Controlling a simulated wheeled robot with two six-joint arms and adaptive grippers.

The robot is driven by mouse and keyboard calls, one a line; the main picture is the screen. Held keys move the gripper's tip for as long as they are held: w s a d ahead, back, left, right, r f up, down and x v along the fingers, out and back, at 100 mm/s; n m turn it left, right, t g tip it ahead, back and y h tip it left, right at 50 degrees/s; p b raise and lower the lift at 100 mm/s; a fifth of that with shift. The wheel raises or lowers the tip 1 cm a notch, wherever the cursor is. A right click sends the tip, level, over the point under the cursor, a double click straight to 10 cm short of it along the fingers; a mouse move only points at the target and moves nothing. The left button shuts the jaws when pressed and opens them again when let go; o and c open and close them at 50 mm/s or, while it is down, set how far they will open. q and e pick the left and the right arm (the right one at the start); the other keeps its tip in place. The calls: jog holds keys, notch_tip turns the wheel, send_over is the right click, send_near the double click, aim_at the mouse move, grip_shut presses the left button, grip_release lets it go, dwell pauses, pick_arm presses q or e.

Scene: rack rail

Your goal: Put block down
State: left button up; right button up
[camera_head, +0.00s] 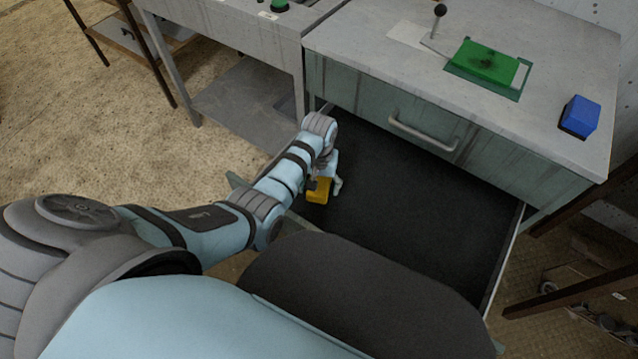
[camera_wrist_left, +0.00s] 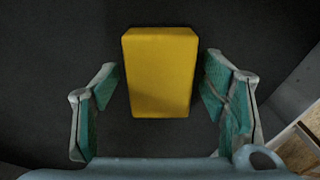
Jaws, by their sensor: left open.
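A yellow block (camera_head: 318,190) is at the left end of the open drawer (camera_head: 420,215), over its dark floor. In the left wrist view the yellow block (camera_wrist_left: 160,72) is between the two green-padded fingers, with a gap on each side. My left gripper (camera_head: 326,186) is open around the block and touches neither side of it; it also shows in the left wrist view (camera_wrist_left: 162,100). The block appears to rest on the drawer floor. My right gripper is not in view.
The drawer floor right of my gripper is clear. The cabinet front has a handle (camera_head: 422,133).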

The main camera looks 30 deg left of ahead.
pick_arm(q)
notch_tip(320, 180, up, 12)
jog(key=p, duration=0.5)
jog(key=shift+r, duration=0.15)
